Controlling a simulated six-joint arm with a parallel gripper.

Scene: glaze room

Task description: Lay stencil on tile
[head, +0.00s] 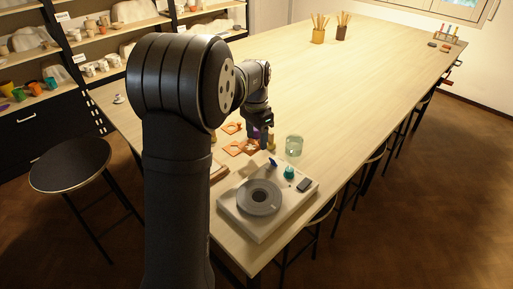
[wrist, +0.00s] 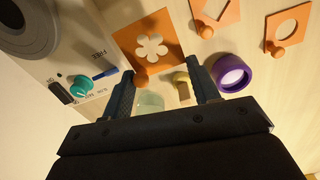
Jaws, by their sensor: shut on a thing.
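The orange stencil with a flower-shaped cutout (wrist: 126,42) is at the top middle of the wrist view, with its round knob toward my gripper (wrist: 161,68). In the head view my gripper (head: 264,141) is low over the table beside the orange stencils. Two more orange stencils, one with a diamond cutout (wrist: 234,14) and one with a round cutout (wrist: 272,33), lie to the right in the wrist view. I cannot make out a tile clearly.
A white unit with a grey round turntable (head: 260,197), a teal knob and a blue lever stands near the table's front edge. A glass jar (head: 293,146) stands right of my gripper. A purple ring-shaped thing (wrist: 233,73) is close to the right finger.

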